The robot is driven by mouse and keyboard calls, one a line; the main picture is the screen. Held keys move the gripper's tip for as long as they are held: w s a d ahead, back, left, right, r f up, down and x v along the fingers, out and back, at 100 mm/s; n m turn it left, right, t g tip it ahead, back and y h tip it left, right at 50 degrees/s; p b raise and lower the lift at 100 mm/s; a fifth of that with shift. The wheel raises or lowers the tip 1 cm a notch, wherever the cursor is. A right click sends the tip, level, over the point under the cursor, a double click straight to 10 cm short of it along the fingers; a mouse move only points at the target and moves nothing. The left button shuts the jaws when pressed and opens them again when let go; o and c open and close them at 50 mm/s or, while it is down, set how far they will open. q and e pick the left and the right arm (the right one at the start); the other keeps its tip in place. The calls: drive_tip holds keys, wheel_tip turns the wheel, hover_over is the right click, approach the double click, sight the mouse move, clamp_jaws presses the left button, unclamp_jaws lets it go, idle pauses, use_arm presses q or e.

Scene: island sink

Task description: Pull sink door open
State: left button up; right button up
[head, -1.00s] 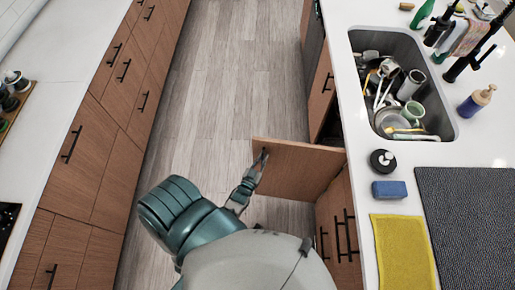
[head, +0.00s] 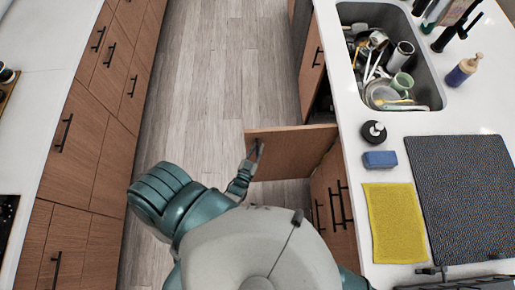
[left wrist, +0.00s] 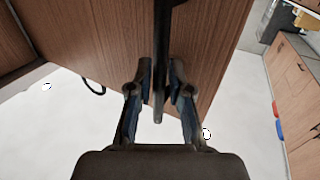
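The wooden sink door (head: 290,152) stands swung out from the island cabinet, roughly square to its front, and a dark gap shows behind it. My left gripper (head: 254,152) is at the door's outer edge. In the left wrist view, its two fingers (left wrist: 160,82) stand on either side of the black vertical door handle (left wrist: 160,45). A gap shows between the fingers and the handle, so it looks open around the handle. A dark part at the lower right of the head view may be my right gripper (head: 435,272); its fingers are not clear.
The sink (head: 425,85) holds several dishes. A soap bottle (head: 465,69), blue sponge (head: 380,159), yellow cloth (head: 393,222) and dark mat (head: 472,185) lie or stand on the island counter. The floor (head: 225,80) between the cabinet rows is clear.

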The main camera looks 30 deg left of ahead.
use_arm(q)
drive_tip(key=shift+o, duration=0.6)
drive_tip(key=shift+f, duration=0.1)
drive_tip(key=s+d, duration=0.1)
drive_tip(key=s, duration=1.1)
drive_tip(key=shift+d, duration=0.3)
